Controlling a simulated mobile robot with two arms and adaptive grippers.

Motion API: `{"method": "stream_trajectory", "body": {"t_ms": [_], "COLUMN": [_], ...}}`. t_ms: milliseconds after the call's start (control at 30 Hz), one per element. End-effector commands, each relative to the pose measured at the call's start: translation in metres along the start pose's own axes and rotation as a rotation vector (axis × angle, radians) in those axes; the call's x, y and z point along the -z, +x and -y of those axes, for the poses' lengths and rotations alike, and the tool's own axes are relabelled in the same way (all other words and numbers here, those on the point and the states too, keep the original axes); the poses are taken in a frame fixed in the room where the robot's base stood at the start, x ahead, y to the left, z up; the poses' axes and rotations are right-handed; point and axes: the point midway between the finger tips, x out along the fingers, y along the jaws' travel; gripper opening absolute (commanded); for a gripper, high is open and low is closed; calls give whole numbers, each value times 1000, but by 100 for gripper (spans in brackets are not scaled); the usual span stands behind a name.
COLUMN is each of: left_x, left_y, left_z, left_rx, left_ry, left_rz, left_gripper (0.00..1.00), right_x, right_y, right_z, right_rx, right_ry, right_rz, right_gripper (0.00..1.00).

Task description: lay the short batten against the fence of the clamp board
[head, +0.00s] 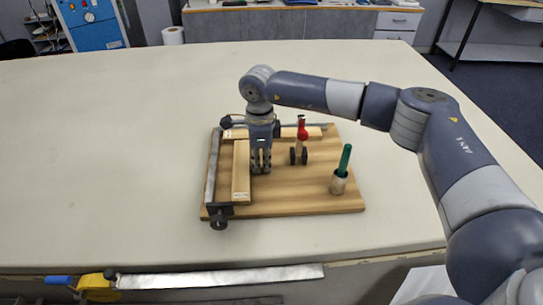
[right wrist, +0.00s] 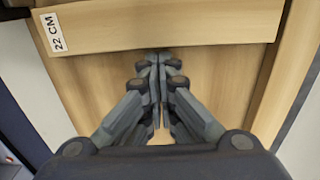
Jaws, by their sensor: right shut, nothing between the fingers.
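The wooden clamp board (head: 300,195) lies on the table with grey metal rails along its left and back edges. A pale batten (head: 241,172) lies front to back on it, with bare board between it and the left rail (head: 212,165). Its label reads 22 CM in the right wrist view (right wrist: 160,27). Another batten (head: 290,133) lies crosswise along the back rail. I cannot tell for certain which is the short one. My right gripper (head: 261,168) points down, shut and empty, just right of the 22 CM batten; its fingertips (right wrist: 160,60) are close to the batten's side, contact unclear. My left gripper is out of view.
Black clamp parts (head: 219,215) sit at the near left corner. The table left of the board is clear.

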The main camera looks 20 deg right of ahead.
Motion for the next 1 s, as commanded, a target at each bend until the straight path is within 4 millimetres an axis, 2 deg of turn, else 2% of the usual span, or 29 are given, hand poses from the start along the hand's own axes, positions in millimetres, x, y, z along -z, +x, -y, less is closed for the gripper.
{"method": "stream_trajectory", "body": {"t_ms": [433,767,1000], "left_x": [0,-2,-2], "left_y": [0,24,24], "left_z": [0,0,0], "left_rx": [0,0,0], "left_ry": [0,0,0], "left_rz": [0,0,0], "left_gripper": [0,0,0], "right_x": [-5,-48,-53], "right_y": [1,3,0], "right_z": [0,0,0], "right_rx": [0,-1,-1], "right_ry": [0,-1,1], "right_rz": [0,-1,-1], "right_gripper": [0,0,0]}}
